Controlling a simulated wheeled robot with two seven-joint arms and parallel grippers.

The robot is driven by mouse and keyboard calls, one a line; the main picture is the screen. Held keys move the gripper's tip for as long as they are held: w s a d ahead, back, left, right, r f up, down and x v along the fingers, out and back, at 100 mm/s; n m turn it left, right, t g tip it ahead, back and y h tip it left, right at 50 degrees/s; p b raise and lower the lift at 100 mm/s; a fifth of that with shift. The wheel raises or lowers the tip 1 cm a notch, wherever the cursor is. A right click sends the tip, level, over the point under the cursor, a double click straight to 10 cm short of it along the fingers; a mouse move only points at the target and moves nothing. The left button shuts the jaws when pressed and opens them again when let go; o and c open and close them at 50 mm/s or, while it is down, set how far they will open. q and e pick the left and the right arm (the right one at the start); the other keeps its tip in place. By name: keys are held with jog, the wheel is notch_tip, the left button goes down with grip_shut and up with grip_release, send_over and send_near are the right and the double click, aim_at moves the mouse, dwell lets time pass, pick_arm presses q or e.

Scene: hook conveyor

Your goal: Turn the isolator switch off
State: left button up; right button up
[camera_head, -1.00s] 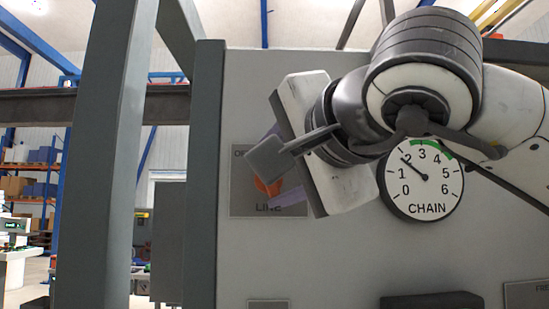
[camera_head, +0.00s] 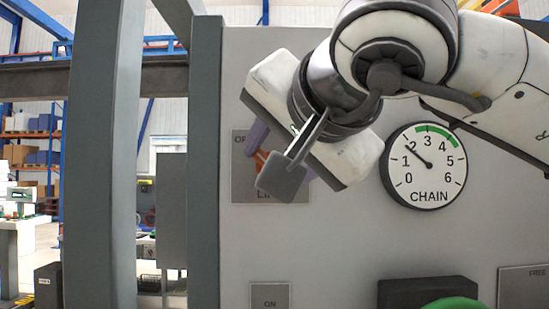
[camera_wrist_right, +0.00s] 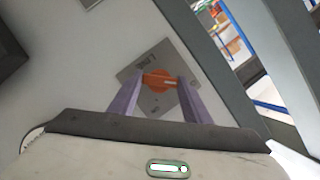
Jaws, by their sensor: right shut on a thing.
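The isolator switch is an orange-red rotary handle (camera_head: 262,160) on a grey square plate (camera_head: 243,190) marked "LINE", fixed to the grey panel. In the right wrist view the handle (camera_wrist_right: 158,80) carries a pale mark towards its right end. My right gripper (camera_wrist_right: 160,84) has its two purple fingers on either side of the handle and is shut on it. In the head view the gripper (camera_head: 277,158) is tilted diagonally and hides part of the plate and handle. My left gripper is in neither view.
A round CHAIN gauge (camera_head: 424,180) sits on the panel to the right, needle near 2. A grey post (camera_head: 205,170) stands left of the panel.

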jog(key=o, duration=1)
jog(key=shift+o, duration=0.2)
jog(key=b+v, duration=0.2)
jog(key=v, duration=0.8)
jog(key=shift+s+d, duration=0.1)
jog(key=shift+s, duration=0.05)
